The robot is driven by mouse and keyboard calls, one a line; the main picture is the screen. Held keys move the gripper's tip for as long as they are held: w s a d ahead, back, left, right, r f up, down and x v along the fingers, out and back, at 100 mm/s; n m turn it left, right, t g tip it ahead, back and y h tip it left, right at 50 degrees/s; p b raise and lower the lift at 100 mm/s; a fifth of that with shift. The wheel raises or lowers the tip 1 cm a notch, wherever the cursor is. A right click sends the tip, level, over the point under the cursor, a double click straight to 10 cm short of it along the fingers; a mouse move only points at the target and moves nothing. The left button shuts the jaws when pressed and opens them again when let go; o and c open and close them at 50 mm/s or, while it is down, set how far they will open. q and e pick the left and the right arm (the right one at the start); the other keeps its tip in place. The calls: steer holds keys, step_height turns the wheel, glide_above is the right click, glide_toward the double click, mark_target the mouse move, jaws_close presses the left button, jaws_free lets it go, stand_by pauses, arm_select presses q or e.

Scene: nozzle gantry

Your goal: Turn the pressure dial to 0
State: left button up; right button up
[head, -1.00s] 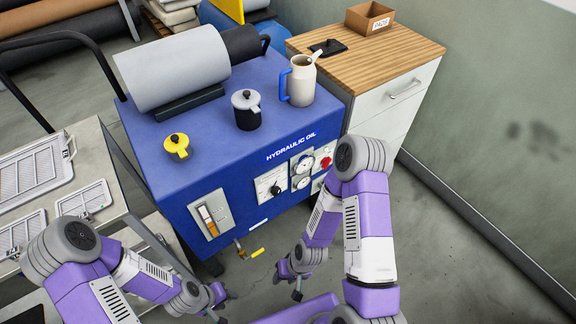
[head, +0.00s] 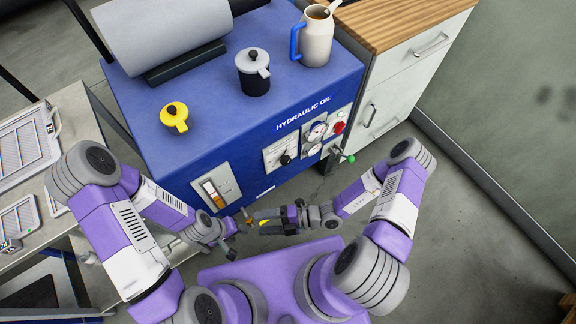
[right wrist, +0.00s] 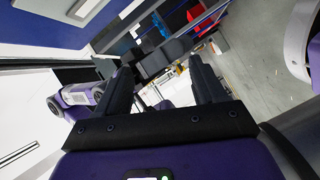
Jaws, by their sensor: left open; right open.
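The blue hydraulic oil cabinet (head: 185,152) fills the middle of the head view. On its front is a white plate with a scale and a black pointer knob (head: 286,159), the likely pressure dial; its reading is too small to tell. Two round gauges (head: 317,131) sit to its right. My right gripper (head: 261,222) is low in front of the cabinet, below the knob and apart from it. In the right wrist view its fingers (right wrist: 162,85) are spread with nothing between them. My left gripper (head: 238,238) is open and empty, just left of the right one.
A red knob (head: 339,127) and a green-tipped lever (head: 349,158) are right of the gauges. A sight glass (head: 214,192) is at left. A yellow handle (head: 267,213) sits low by my right gripper.

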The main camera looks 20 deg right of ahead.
steer(key=w+d+f+m+t+h, duration=0.25)
steer(key=w+d+m+t, duration=0.25)
steer(key=w+m+t, duration=0.7)
steer(key=m+t+h+b, duration=0.1)
steer(key=m+t+h, duration=0.2)
steer(key=m+h, duration=0.95)
glide_toward(287, 163)
steer(key=w+d+m+y, duration=0.1)
steer(key=w+m+y, duration=0.2)
steer(key=x, duration=0.2)
steer(key=b+x, duration=0.1)
steer(key=x, duration=0.3)
steer(key=shift+w+f, duration=0.25)
steer(key=shift+f, duration=0.05)
steer(key=shift+c, duration=0.3)
steer(key=c, duration=1)
